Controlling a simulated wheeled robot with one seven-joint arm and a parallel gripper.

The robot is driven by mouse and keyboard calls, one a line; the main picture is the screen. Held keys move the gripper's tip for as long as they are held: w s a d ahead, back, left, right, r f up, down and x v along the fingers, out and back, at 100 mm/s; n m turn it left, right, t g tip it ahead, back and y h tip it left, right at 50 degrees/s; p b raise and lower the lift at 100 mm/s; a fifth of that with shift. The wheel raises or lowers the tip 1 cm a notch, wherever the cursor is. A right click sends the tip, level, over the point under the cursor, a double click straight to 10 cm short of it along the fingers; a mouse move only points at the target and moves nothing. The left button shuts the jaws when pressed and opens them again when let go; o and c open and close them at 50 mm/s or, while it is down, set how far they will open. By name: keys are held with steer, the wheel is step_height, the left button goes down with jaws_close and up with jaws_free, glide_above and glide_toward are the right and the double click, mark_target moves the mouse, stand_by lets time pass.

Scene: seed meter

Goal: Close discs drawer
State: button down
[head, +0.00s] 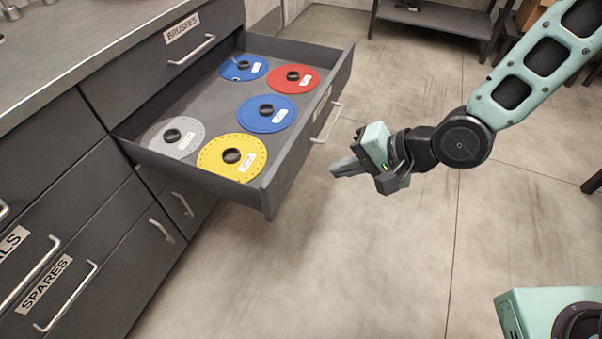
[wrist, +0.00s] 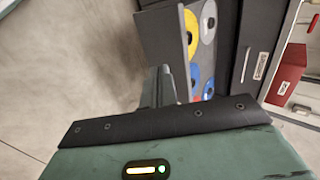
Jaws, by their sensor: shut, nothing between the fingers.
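The discs drawer (head: 284,169) is pulled well out of the grey cabinet in the head view. It holds several flat discs with black knobs: a yellow one (head: 215,166), a red one (head: 307,85), a grey one (head: 158,145) and blue ones (head: 254,124). Its front carries a bar handle (head: 327,122). My gripper (head: 335,169) is shut and empty, in front of the drawer's front panel and apart from it, pointing left. In the wrist view the shut fingers (wrist: 159,85) show beside the drawer front (wrist: 166,45), with discs behind it.
The Brushes drawer (head: 150,62) above is shut, as is the Spares drawer (head: 80,290) at lower left. Open floor (head: 390,250) lies in front of the cabinet. A dark shelf unit (head: 435,18) stands at the back. A red box (wrist: 288,70) shows at right in the wrist view.

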mark_target(279, 176)
steer(key=x, duration=0.3)
steer(key=r+b+x, duration=0.1)
steer(key=x, duration=0.3)
steer(key=a+b+x, duration=0.1)
steer(key=x, duration=0.3)
steer(key=shift+w+a+r, duration=0.1)
steer(key=shift+w+a, duration=0.35)
steer(key=shift+a, duration=0.35)
